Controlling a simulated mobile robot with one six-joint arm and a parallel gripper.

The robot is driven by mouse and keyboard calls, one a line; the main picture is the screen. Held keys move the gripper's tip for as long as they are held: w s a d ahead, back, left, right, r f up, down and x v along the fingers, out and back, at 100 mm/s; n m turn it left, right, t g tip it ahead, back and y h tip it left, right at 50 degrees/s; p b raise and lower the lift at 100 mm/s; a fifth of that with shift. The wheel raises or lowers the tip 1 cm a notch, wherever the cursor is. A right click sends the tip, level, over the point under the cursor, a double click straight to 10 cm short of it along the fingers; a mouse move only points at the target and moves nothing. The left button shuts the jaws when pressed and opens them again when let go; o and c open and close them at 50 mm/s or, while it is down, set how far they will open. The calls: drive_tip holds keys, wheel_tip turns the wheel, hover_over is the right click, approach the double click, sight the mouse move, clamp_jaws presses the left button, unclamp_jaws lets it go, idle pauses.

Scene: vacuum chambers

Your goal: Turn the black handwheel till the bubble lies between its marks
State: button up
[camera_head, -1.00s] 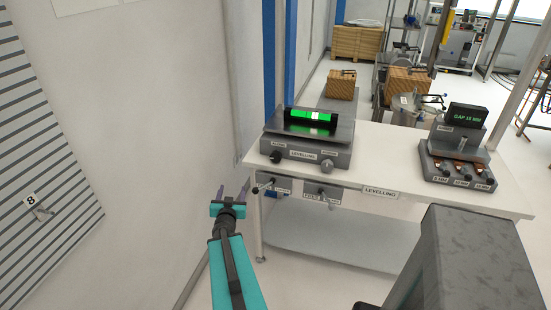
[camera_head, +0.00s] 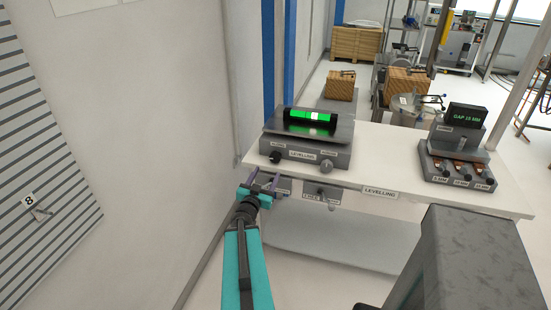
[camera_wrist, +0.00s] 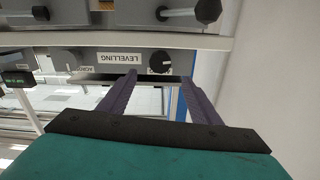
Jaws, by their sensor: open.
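The black handwheel (camera_head: 276,157) is on the left of the front face of the grey levelling block; it also shows in the wrist view (camera_wrist: 160,62). A grey knob (camera_head: 326,165) is on the right of that face. The level vial (camera_head: 310,119) lies on the tilted top plate, glowing green, with a pale bubble patch (camera_head: 320,117) right of its middle. Its marks are too small to read. My gripper (camera_head: 265,177) is open and empty just below and in front of the black handwheel. In the wrist view the handwheel appears between the fingertips (camera_wrist: 158,77).
A second panel with small knobs (camera_head: 322,196) hangs under the table's front edge, close to my gripper. The white table (camera_head: 400,150) carries a gap gauge (camera_head: 460,150) at right. The wall (camera_head: 140,130) is close on the left.

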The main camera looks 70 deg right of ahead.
sight(275, 159)
drive_tip(key=shift+w+d+p, duration=0.2)
drive_tip(key=shift+d+p, duration=0.35)
drive_tip(key=shift+d, duration=2.75)
drive_tip(key=shift+w+d+p, duration=0.2)
drive_tip(key=shift+d+p, duration=0.3)
drive_tip(key=shift+d, duration=2.75)
drive_tip(key=c, duration=1)
drive_tip(key=shift+c, duration=0.2)
drive_tip(key=shift+f+m+b, duration=0.15)
drive_tip(key=shift+m+b, duration=0.15)
drive_tip(key=shift+b, duration=0.2)
drive_tip(key=m+b, duration=0.2)
drive_tip(key=shift+f+b, duration=0.1)
drive_tip(key=shift+b, duration=0.2)
drive_tip(key=m+b, duration=0.3)
drive_tip(key=m, duration=0.2)
drive_tip(key=shift+b, duration=0.35)
